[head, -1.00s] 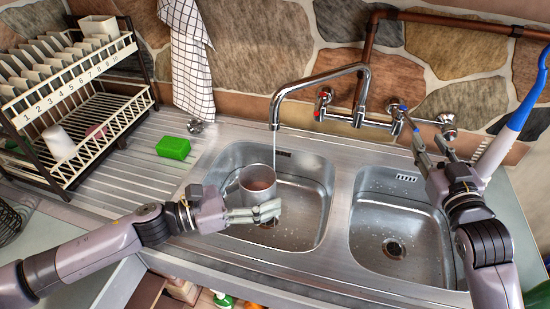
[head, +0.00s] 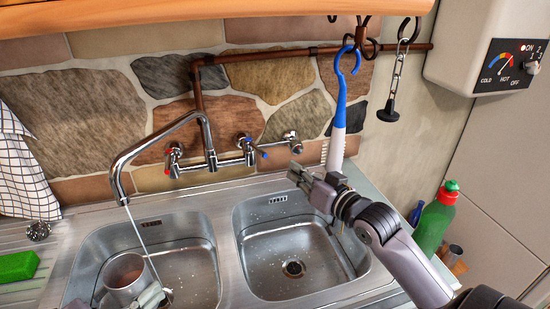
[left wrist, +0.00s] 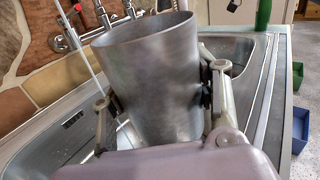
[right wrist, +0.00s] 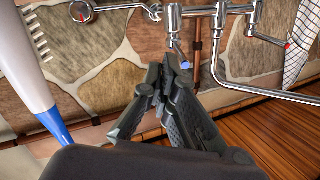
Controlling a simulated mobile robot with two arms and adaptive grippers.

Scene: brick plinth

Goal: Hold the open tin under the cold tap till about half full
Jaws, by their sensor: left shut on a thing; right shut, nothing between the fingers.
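The grey metal tin (head: 124,272) is upright over the left sink bowl, its open top facing up. My left gripper (head: 150,296) is shut around it; the tin also shows in the left wrist view (left wrist: 152,75). A thin water stream (head: 141,240) falls from the swivel spout (head: 150,150). It passes beside the tin in both views, right of it in the head view. The water level inside is not visible. The blue-marked cold tap (head: 250,149) is on the wall. My right gripper (head: 298,176) is shut and empty, to its right and lower; in the right wrist view its fingertips (right wrist: 165,72) appear close to the blue-tipped lever (right wrist: 183,60).
The right sink bowl (head: 285,250) is empty. A blue-and-white brush (head: 338,125) hangs close behind my right gripper. A green bottle (head: 436,222) stands at right. A green sponge (head: 17,266) lies left of the sink. A red-marked tap (head: 172,158) is left of the cold one.

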